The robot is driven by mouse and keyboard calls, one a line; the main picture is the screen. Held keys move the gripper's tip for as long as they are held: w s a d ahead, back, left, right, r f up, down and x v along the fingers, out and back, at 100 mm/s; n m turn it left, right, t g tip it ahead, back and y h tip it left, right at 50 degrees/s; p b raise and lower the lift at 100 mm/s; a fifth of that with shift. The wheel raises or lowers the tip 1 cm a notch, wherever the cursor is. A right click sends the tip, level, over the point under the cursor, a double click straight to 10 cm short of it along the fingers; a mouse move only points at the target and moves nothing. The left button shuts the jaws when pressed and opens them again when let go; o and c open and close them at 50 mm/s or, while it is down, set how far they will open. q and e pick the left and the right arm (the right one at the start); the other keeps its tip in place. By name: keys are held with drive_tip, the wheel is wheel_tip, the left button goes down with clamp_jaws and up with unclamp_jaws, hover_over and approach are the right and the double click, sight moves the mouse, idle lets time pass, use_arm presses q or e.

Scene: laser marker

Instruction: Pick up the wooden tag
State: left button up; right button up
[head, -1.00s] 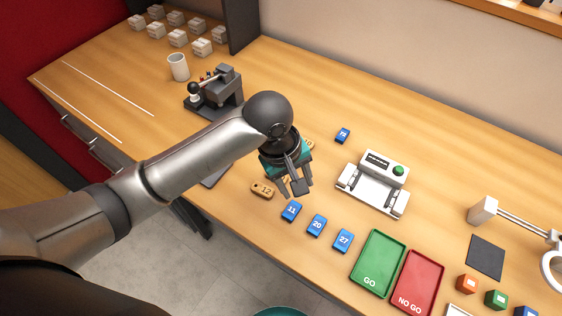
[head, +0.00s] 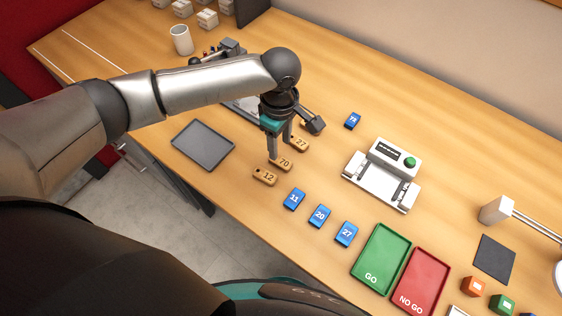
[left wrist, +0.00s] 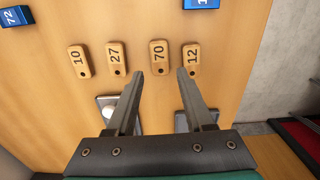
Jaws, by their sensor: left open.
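Several wooden tags lie in a row on the wooden table. Tag 12 (head: 265,177), tag 70 (head: 284,163) and tag 27 (head: 300,144) show in the head view. In the left wrist view are tag 10 (left wrist: 79,61), tag 27 (left wrist: 115,58), tag 70 (left wrist: 159,57) and tag 12 (left wrist: 192,60). My left gripper (head: 279,149) is open, pointing down above the row, with nothing between its fingers. In the left wrist view, tag 70 shows just beyond the gap between the fingertips (left wrist: 160,75). Tag 10 is hidden in the head view.
A grey tray (head: 189,151) lies left of the tags. Blue tags (head: 319,216) lie to the right, with another (head: 352,121) farther back. A white device (head: 382,175), a green GO tray (head: 364,280) and a red NO GO tray (head: 432,264) stand farther right.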

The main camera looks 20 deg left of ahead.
sight(279, 160)
use_arm(q)
drive_tip(key=shift+a+f+b, duration=0.15)
drive_tip(key=shift+f+b, duration=0.5)
drive_tip(key=shift+f, duration=2.5)
clamp_jaws()
